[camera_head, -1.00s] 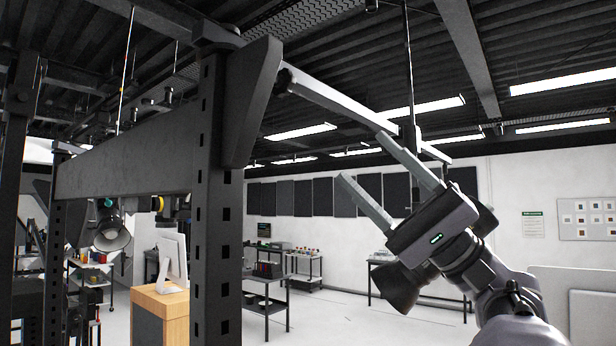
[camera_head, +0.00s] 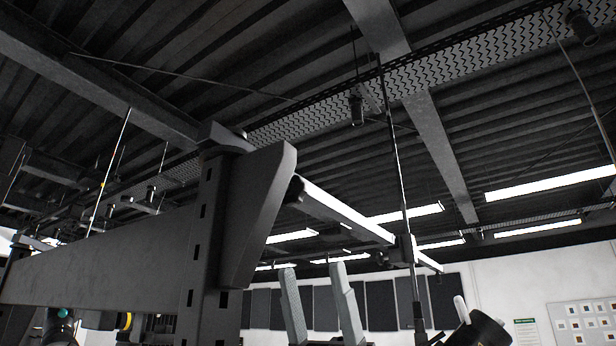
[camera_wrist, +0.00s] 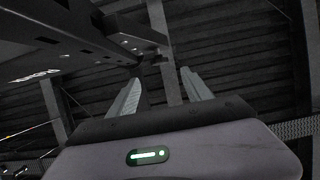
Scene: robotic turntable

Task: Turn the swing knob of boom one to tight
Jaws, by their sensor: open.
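A pale boom (camera_head: 345,213) runs from a dark pivot at the top of the rack post to the right, with a dark clamp (camera_head: 404,249) on an upright rod near its far end. I cannot tell from any label whether it is boom one. Small dark fittings show at the pivot (camera_head: 297,190); the swing knob and its setting cannot be made out clearly. My gripper (camera_head: 312,268) points upward below the boom, fingers apart and empty. In the wrist view, my gripper (camera_wrist: 163,76) has a dark fitting (camera_wrist: 149,60) beyond and between its fingertips, apart from them.
The thick dark post (camera_head: 207,250) and wide crossbeam (camera_head: 100,265) of the rack stand left of my gripper. The upright rod (camera_head: 395,160) hangs to its right. Ceiling beams and lights are far above. Dark wall panels (camera_head: 380,303) are far behind.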

